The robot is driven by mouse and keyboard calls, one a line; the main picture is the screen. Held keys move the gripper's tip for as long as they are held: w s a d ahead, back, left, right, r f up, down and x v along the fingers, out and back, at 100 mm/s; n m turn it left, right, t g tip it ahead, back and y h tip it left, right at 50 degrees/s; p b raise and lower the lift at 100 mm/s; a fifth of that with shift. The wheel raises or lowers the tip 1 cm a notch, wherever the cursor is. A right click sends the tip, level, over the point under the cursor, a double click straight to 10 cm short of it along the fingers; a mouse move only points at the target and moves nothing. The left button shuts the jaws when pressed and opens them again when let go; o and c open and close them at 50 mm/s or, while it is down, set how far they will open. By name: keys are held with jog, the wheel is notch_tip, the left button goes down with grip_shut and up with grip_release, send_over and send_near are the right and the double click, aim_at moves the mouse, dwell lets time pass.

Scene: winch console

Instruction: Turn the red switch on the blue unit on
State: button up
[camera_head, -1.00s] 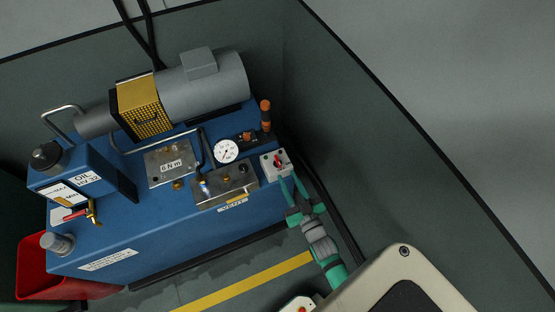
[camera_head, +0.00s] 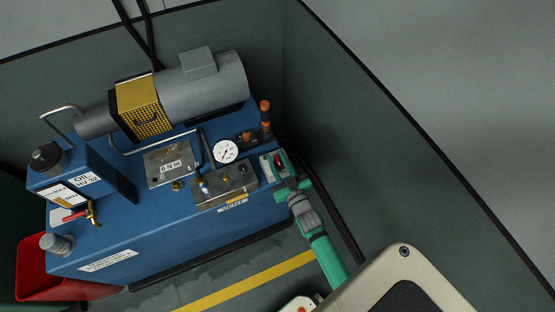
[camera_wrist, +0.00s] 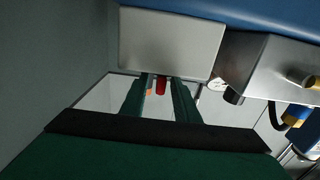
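The blue unit (camera_head: 165,235) carries a small light-grey switch box at its right end, with the red switch (camera_head: 278,159) on its top face. In the wrist view the red switch (camera_wrist: 161,86) shows between the two green fingers, below the pale side of its box (camera_wrist: 170,42). My gripper (camera_head: 275,165) is at the switch box, its fingers on either side of the switch. A gap shows between the fingers in the wrist view. Whether they touch the switch cannot be told. The fingers partly hide the box in the head view.
Left of the switch stand a metal valve block (camera_head: 226,187) and a round gauge (camera_head: 225,151). An orange-handled lever (camera_head: 265,112) stands just behind it. A dark wall (camera_head: 370,150) rises close on the right. Floor with a yellow stripe (camera_head: 245,282) lies in front.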

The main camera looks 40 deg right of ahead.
grip_shut()
jog(key=shift+n+y, duration=0.6)
jog(key=shift+y, duration=0.3)
jog(key=n+y, duration=0.2)
jog(key=y, duration=0.1)
jog(key=n+y, duration=0.2)
jog(key=y, duration=0.2)
jog(key=shift+n, duration=0.4)
jog(key=n+g+y, duration=0.2)
jog(key=y, duration=0.2)
jog(key=n+g+y, duration=0.2)
jog(key=n+y, duration=0.1)
jog(key=y, duration=0.1)
jog(key=shift+f+n+g, duration=0.1)
jog(key=shift+n+g, duration=0.2)
jog(key=shift+g, duration=0.4)
grip_release()
